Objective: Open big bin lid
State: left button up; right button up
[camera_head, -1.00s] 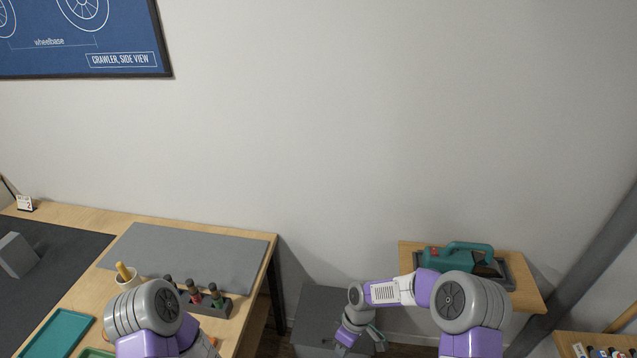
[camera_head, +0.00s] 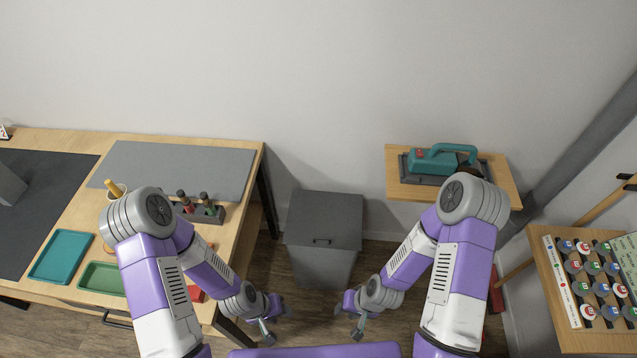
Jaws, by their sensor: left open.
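The big bin (camera_head: 323,265) is a dark grey box standing on the floor between the workbench and the small shelf.
The wooden workbench (camera_head: 255,180) with trays and bottles is left of the bin. A small wall shelf (camera_head: 400,186) holding a teal tool (camera_head: 440,160) is at the right. A table with round pots (camera_head: 600,290) is further right. Wooden floor (camera_head: 310,310) is free before the bin.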

aim_at(316, 219)
jog(key=z, duration=1.35)
jog(key=i, duration=0.6)
jog(key=u, duration=2.7)
